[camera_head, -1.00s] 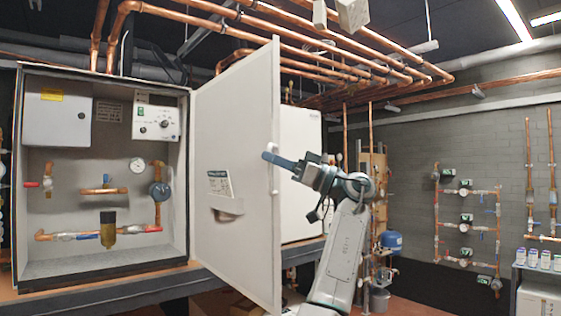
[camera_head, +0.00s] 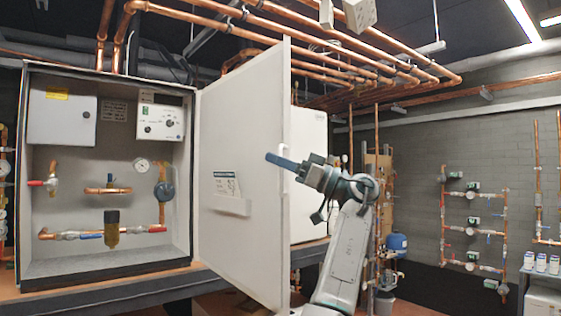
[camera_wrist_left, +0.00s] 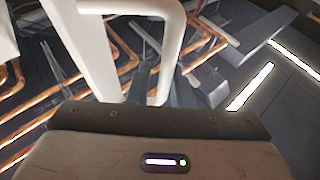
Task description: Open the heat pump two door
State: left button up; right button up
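The heat pump door (camera_head: 240,120) is a tall white panel, hinged on the right side of the open white cabinet (camera_head: 105,75). It stands swung wide open, with its inner face and a label showing. My left gripper (camera_head: 280,161) is at the door's free edge, about mid-height. In the left wrist view a white loop handle (camera_wrist_left: 172,50) comes down between the dark fingers (camera_wrist_left: 165,88), one finger inside the loop and one outside. The fingers look closed on the handle's bar. The handle is mostly hidden in the head view. My right gripper is not seen.
Copper pipes (camera_head: 290,50) run overhead. The cabinet holds pipes, gauges and a control box (camera_head: 160,122). Another white cabinet (camera_head: 308,160) stands behind the door. Wall-mounted pipework (camera_head: 470,230) and a shelf with white containers (camera_head: 541,264) are at right.

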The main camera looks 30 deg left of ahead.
pick_arm(q)
jog(key=b+v, duration=0.3)
jog(key=v, duration=0.7)
jog(key=shift+d, duration=0.35)
jog(key=shift+w+f, duration=0.1)
jog(key=shift+f, duration=0.05)
